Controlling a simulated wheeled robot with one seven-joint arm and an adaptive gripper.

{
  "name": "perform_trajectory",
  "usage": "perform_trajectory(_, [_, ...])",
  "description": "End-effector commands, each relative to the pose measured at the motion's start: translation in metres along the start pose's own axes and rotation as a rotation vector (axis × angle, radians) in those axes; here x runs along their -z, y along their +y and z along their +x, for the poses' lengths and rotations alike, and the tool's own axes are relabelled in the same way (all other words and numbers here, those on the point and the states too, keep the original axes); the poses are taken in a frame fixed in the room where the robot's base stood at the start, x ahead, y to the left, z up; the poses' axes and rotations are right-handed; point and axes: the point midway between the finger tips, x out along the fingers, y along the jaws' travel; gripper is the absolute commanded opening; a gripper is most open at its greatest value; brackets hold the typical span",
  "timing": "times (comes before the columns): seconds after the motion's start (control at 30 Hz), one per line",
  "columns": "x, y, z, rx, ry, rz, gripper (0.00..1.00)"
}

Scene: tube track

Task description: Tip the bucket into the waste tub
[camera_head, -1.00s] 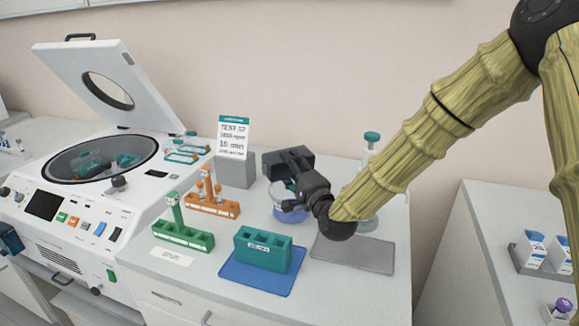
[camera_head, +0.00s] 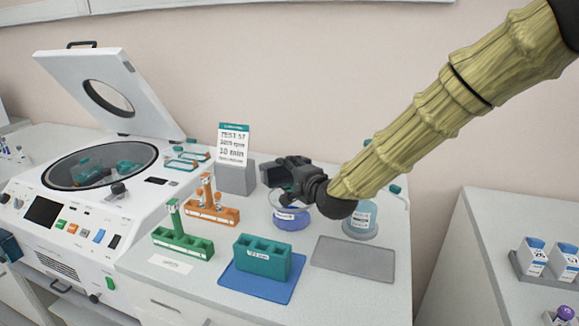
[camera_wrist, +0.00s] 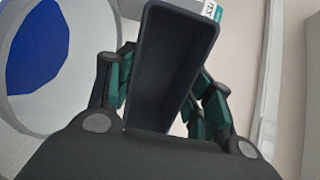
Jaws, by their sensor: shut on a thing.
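My gripper (camera_head: 283,184) is shut on a dark grey rectangular bucket (camera_head: 273,174), seen in the head view at the back of the bench and partly hidden by the gripper. In the wrist view the bucket (camera_wrist: 172,70) sits between the teal-padded fingers (camera_wrist: 160,95), with its hollow inside facing the camera. I see nothing in the hollow, but it is dark. The round clear waste tub (camera_head: 292,214) with blue contents stands just below and in front of the gripper. Its label is too small to read surely. In the wrist view the tub (camera_wrist: 75,15) lies left of the bucket.
A grey mat (camera_head: 353,260) lies bare in front. A teal rack (camera_head: 263,258) stands on a blue mat. Orange and green racks (camera_head: 212,209) and an open centrifuge (camera_head: 100,165) are left.

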Motion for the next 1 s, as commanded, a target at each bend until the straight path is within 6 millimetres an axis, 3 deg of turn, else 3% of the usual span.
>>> perform_trajectory(0.03, [0.0001, -0.0075, -0.0006, -0.015, 0.0, -0.001, 0.25])
perform_trajectory(1.0, [0.0003, -0.0153, 0.0065, -0.39, 0.0, -0.001, 0.25])
